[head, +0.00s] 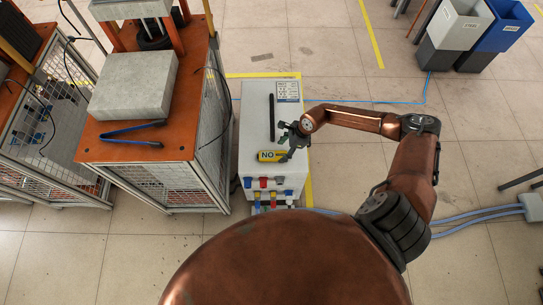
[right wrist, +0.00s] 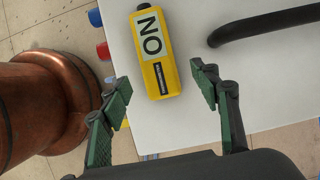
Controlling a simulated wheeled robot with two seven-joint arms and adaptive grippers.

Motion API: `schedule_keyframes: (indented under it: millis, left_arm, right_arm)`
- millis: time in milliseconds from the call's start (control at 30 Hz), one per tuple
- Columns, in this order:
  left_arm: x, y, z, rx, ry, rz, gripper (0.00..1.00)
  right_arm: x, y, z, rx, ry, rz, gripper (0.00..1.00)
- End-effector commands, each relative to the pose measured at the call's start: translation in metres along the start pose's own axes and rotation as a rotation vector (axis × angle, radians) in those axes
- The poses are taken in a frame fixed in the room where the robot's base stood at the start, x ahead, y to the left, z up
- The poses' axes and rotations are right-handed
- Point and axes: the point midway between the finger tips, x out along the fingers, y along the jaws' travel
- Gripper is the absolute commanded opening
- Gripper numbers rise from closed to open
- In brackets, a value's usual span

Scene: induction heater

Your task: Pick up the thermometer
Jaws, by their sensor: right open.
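A yellow block-shaped device with a "NO" label, which I take to be the thermometer (head: 268,156), lies on top of the white cabinet (head: 254,112). In the right wrist view the thermometer (right wrist: 154,58) lies ahead of my right gripper, its near end between the fingertip lines. My right gripper (head: 284,142) is open and empty, with its green-padded fingers (right wrist: 160,76) apart on either side of the yellow body. I cannot tell the exact height between the fingers and the thermometer. My left gripper is not in view.
A black bar handle (head: 272,117) stands on the cabinet beside the thermometer, and a label plate (head: 288,91) is behind it. Coloured connectors (head: 264,183) line the cabinet's near edge. An orange-topped cage stand (head: 125,133) with blue tongs (head: 128,131) stands left. Bins (head: 462,28) stand far right.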

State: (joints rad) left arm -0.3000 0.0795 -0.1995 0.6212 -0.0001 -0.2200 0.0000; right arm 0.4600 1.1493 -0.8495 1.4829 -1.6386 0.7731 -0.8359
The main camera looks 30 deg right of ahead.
Motion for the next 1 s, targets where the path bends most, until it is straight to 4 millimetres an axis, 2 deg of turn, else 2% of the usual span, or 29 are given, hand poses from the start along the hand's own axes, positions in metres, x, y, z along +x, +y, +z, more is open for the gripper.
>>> schedule_keyframes:
  millis: [33,200,300,500,1000]
  left_arm:
    - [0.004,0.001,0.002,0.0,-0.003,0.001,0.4]
    - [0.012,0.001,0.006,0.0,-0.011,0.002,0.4]
    - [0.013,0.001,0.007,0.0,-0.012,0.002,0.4]
    - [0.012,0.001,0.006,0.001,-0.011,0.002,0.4]
    - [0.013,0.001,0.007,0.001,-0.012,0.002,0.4]
  right_arm:
    - [0.011,0.001,0.0,0.001,-0.001,0.004,0.56]
    - [0.036,0.001,0.001,0.002,-0.001,0.004,0.56]
    - [0.042,0.001,0.001,0.002,-0.001,0.002,0.56]
    - [0.041,0.0,0.001,0.002,-0.002,0.001,0.56]
    - [0.041,0.0,0.001,0.003,-0.002,0.001,0.21]
